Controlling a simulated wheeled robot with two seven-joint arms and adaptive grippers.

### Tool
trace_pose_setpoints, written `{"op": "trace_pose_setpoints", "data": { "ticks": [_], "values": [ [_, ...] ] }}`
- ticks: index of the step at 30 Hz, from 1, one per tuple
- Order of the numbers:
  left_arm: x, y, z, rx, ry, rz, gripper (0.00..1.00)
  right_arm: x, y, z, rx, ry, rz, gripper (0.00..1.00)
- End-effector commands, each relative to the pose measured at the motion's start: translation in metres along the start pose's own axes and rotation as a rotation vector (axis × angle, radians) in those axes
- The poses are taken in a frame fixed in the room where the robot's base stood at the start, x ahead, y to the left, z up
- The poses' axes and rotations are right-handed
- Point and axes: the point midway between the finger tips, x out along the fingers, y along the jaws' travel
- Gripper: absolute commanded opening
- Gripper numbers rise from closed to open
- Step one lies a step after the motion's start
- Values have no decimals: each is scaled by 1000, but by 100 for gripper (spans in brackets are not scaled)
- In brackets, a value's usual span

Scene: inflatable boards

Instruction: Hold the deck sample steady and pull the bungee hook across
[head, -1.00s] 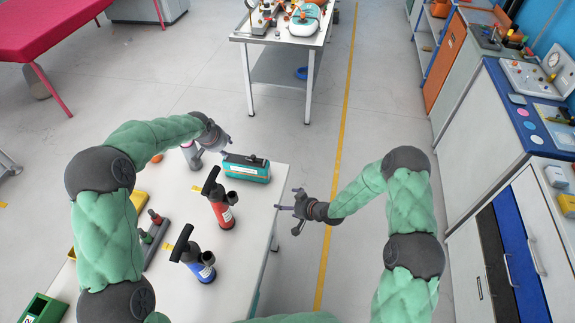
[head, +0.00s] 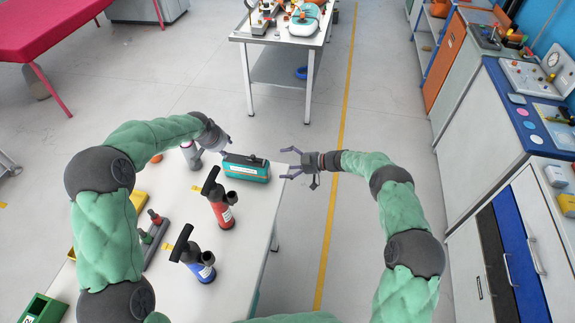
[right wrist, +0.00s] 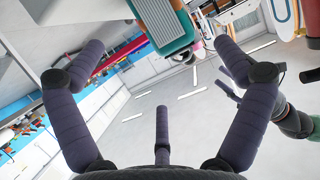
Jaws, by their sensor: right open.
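The bungee hook is too small to tell apart. My left gripper (head: 223,150) is at the sample's left end; I cannot tell whether it touches or grips it. My right gripper (head: 289,163) is open and empty, right of the sample and apart from it, fingers pointing left. In the right wrist view the teal sample (right wrist: 172,44) shows at the top, beyond the spread fingers.
A red pump (head: 222,208) and a blue pump (head: 199,262) stand on the white table (head: 240,250), nearer than the sample. The floor right of the table is clear up to the cabinets (head: 478,165).

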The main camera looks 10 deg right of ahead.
Motion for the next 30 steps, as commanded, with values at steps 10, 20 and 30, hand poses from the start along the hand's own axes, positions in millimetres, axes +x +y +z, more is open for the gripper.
{"op": "trace_pose_setpoints", "data": {
  "ticks": [10, 20, 30],
  "values": [
    [0, 0, 0, 0, 0, 0, 39, 24, -1, 2, -19, -15, -18, 100],
    [0, 0, 0, 0, 0, 0, 39, 78, -1, 3, -20, -15, -17, 100],
    [0, 0, 0, 0, 0, 0, 39, 105, 0, 2, -19, -14, -14, 100]
  ]
}}
